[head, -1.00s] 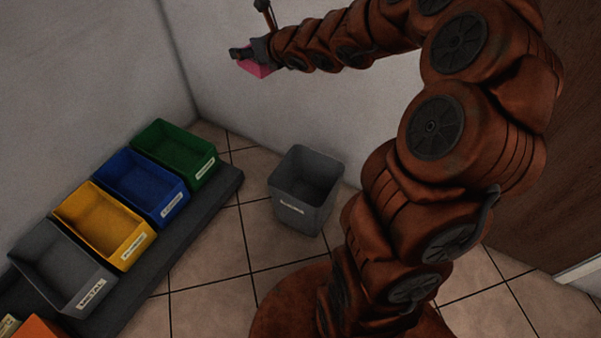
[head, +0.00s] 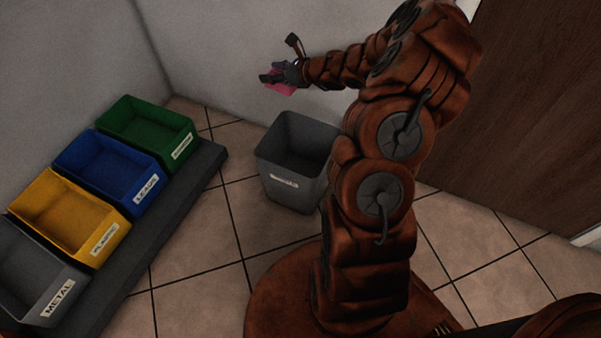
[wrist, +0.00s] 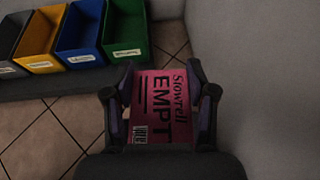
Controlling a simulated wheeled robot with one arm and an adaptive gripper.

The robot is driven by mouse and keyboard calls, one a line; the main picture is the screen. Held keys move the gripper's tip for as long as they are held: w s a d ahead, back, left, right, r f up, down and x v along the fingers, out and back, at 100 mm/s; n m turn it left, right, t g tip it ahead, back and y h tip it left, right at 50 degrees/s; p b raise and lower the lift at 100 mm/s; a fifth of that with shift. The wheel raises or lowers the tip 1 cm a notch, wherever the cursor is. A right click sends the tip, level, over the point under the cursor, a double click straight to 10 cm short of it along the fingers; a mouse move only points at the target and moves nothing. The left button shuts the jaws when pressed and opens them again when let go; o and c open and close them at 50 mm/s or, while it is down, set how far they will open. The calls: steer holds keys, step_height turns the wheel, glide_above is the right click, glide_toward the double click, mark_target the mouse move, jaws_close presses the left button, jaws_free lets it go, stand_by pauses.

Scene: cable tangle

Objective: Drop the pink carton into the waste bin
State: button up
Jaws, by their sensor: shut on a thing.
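The pink carton (wrist: 157,105) is between the fingers of my gripper (wrist: 160,95) in the wrist view. In the head view the carton (head: 281,88) shows as a small pink patch under my gripper (head: 272,77), in front of the back wall. The grey waste bin (head: 290,182) stands on the tiled floor with its open top up and a white label on its front. In the head view the carton appears just above the bin's far rim; the bin is not visible in the wrist view.
A row of open bins stands on a dark low platform (head: 196,190) at left: green (head: 172,148), blue (head: 142,188), yellow (head: 104,244) and a grey one labelled METAL (head: 55,300). Walls are close behind the waste bin. A brown door (head: 530,110) is at right.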

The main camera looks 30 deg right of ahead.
steer(key=s+d+f+b, duration=0.2)
steer(key=f+b, duration=0.3)
steer(key=f, duration=0.6)
steer(key=s+d+f+y+b, duration=0.1)
steer(key=s+f+b, duration=0.2)
steer(key=f, duration=0.9)
steer(key=b, duration=0.3)
steer(key=shift+s+d+n, duration=0.15)
steer(key=shift+d+n, duration=0.25)
steer(key=shift+r, duration=0.1)
steer(key=o, duration=0.9)
steer(key=shift+c, duration=0.2)
steer(key=v, duration=1.2)
steer(key=shift+r, duration=0.2)
